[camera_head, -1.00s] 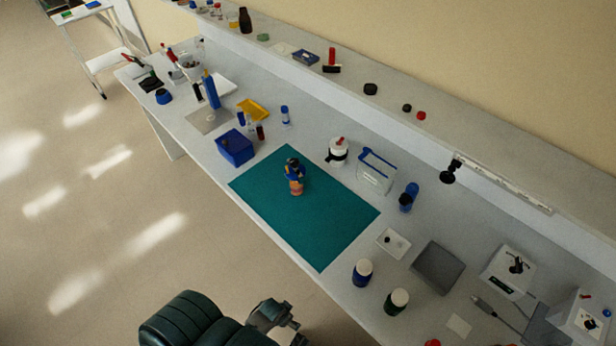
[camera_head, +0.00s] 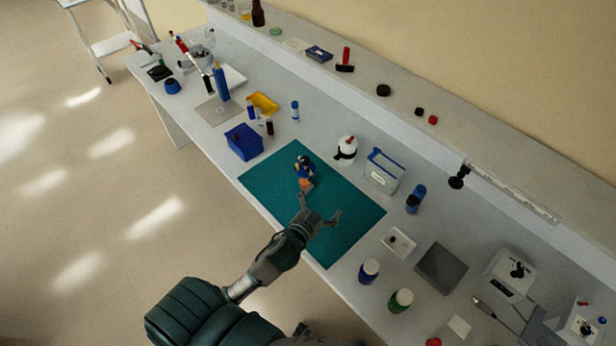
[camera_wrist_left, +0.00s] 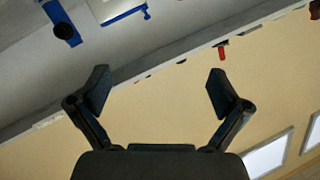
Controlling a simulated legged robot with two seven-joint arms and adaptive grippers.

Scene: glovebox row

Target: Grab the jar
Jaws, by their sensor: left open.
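Two jars with pale lids stand upright near the bench's front edge: a blue one (camera_head: 368,271) and a dark green one (camera_head: 400,300). I cannot tell which jar is meant. My left gripper (camera_head: 320,204) is open and empty over the teal mat, up and left of both jars in the head view. Its spread fingers also show in the left wrist view (camera_wrist_left: 158,90), with nothing between them. No jar with a pale lid shows in that view. My right gripper is not in view.
A small blue and orange figure (camera_head: 305,174) stands on the teal mat (camera_head: 345,232), close to the left fingers.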

